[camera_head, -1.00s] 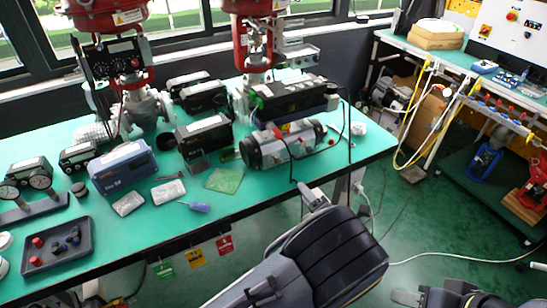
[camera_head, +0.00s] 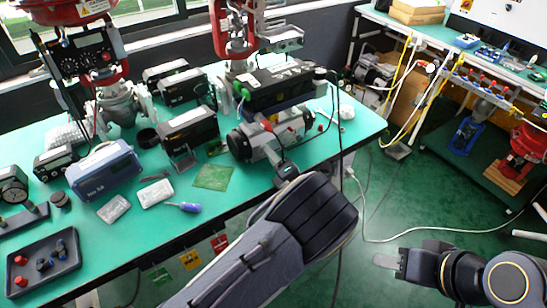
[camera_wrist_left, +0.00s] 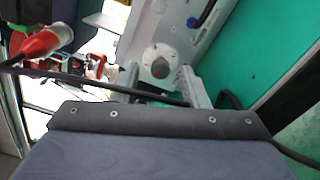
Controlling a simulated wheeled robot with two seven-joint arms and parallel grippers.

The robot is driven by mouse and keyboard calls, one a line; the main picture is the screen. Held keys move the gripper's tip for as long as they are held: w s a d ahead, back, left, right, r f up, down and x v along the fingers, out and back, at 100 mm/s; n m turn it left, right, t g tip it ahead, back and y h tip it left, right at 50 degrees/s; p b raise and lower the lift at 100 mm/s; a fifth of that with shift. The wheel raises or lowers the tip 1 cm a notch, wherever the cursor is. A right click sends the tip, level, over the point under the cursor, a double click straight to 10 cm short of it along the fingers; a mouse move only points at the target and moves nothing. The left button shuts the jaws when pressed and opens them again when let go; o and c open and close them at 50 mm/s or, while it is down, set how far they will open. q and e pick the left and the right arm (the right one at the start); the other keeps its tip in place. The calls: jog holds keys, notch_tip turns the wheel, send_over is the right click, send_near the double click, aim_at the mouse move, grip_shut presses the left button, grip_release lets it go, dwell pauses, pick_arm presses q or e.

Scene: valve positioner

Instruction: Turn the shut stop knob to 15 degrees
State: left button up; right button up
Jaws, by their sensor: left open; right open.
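In the left wrist view, a round grey-white knob (camera_wrist_left: 157,61) with a small red mark sits on a pale grey body (camera_wrist_left: 204,42). My left gripper (camera_wrist_left: 160,82) is open, its two pale fingers either side of and just short of the knob; I cannot tell if either touches it. In the head view, my left gripper (camera_head: 279,158) reaches the near side of a silver actuator (camera_head: 262,141) with black end caps, and my forearm hides part of it. The knob cannot be made out there. My right gripper (camera_head: 388,262) is open and empty over the floor at the lower right.
The green table (camera_head: 130,240) also carries a blue-grey meter (camera_head: 104,172), a blue screwdriver (camera_head: 183,207), a green board (camera_head: 213,177) and a dark tray (camera_head: 38,268). Black instruments (camera_head: 188,130) stand left of the actuator. A dark cable crosses the left wrist view.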

pick_arm(q)
jog(key=shift+c, duration=0.4)
grip_shut()
